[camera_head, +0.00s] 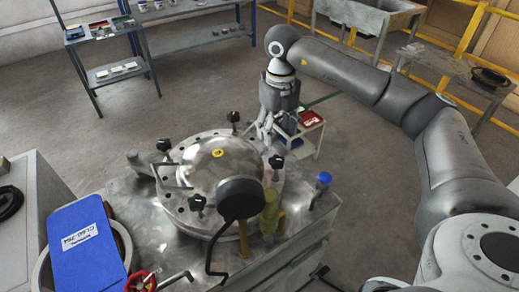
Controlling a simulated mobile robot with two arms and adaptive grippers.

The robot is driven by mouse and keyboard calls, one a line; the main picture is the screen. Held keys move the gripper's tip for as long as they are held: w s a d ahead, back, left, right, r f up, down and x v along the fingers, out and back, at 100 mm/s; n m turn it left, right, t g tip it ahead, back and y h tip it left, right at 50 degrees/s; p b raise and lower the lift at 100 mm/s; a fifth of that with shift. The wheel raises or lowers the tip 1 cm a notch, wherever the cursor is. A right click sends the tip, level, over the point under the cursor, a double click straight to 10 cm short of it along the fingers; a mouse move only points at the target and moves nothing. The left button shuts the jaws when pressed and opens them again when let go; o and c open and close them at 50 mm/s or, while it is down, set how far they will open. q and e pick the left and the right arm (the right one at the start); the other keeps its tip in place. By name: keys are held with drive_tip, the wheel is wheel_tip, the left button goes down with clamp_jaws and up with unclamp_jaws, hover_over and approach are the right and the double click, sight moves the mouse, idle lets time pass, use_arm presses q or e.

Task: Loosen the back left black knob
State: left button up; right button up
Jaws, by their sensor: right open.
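A round metal vessel with a domed lid (210,172) stands on a metal bench, with several black knobs around its rim. The black knob at the back left (163,145) is upright on its stud. Another black knob (233,117) is at the back. Others are at the front left (196,203) and right (276,162). My right gripper (267,137) points down at the back right of the lid, open, with nothing seen between its fingers. It is apart from the back left knob, across the lid from it. My left gripper is not in view.
A black round part on a bent handle (240,199) rises at the front of the lid. A blue-topped part (323,178) is at the right. A blue binder (85,245) and red handwheel (140,282) are at the front left. A small cart (308,122) stands behind.

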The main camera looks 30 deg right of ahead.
sight(277, 159)
drive_tip(key=f, duration=0.2)
drive_tip(key=f+p, duration=0.1)
drive_tip(key=f, duration=0.4)
drive_tip(key=shift+s+d, duration=0.15)
drive_tip(key=shift+s, duration=0.2)
drive_tip(key=shift+w+f+p, duration=0.1)
drive_tip(key=shift+f+p, duration=0.35)
drive_tip(key=shift+f, duration=1.35)
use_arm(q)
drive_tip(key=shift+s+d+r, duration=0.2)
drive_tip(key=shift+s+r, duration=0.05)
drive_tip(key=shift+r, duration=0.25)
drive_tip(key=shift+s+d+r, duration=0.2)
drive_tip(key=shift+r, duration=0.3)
use_arm(e)
drive_tip(key=c, duration=1)
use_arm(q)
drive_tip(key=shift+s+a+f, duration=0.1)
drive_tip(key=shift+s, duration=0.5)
use_arm(e)
drive_tip(key=shift+c, duration=0.2)
